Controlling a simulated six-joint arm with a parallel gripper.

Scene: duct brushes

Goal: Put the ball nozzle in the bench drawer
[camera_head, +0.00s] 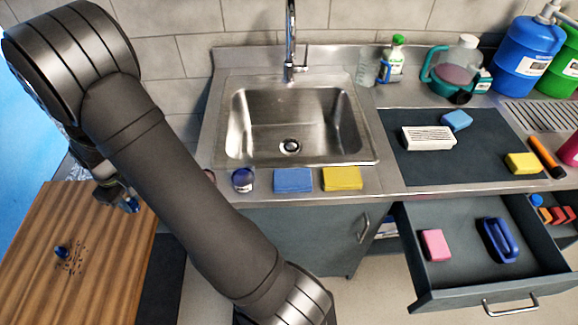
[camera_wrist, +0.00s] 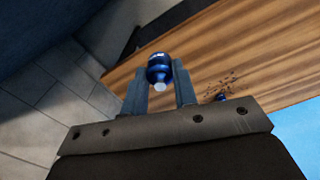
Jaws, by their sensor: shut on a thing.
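My gripper (camera_wrist: 160,92) is shut on a round, dark blue piece with a pale tip, which looks like the ball nozzle (camera_wrist: 159,68). In the head view my gripper is at the left, above the wooden table (camera_head: 110,270), and the nozzle (camera_head: 132,205) shows small at its fingertips. The nozzle is clear of the table top. The bench drawer (camera_head: 440,300) is pulled open at the lower right, far from my gripper. Inside it lie a pink block (camera_head: 435,245) at the left and a blue handled brush (camera_head: 498,240) at the right.
A small blue piece (camera_head: 61,252) and dark specks lie on the wooden table. A sink (camera_head: 235,120) stands between table and drawer, with a blue round item (camera_head: 243,180), blue sponge (camera_head: 293,180) and yellow sponge (camera_head: 342,179) along its front edge. The drawer's middle has bare floor.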

